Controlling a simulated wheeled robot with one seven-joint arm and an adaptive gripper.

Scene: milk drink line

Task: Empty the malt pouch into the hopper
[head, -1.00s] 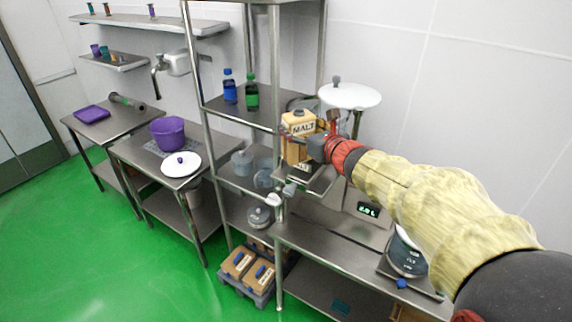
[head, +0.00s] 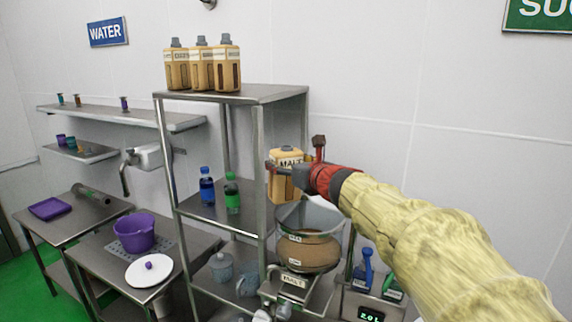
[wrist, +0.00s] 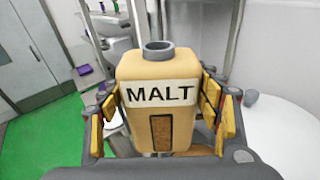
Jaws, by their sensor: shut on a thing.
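My gripper (wrist: 160,120) is shut on the malt pouch (wrist: 160,75), a tan container with a MALT label and a grey open-looking neck on top. In the head view the malt pouch (head: 285,178) is upright, held just above the hopper (head: 309,240). The hopper is a clear-walled vessel with tan-brown contents in its lower part and a MALT plate below it. Its top appears uncovered. A white round lid shows at the right of the wrist view (wrist: 280,135).
A metal rack (head: 262,95) stands close left of the pouch, with several tan bottles (head: 202,66) on top and blue (head: 206,187) and green (head: 232,193) bottles on a shelf. A purple pot (head: 134,232) and white lid (head: 149,270) sit on the left counter.

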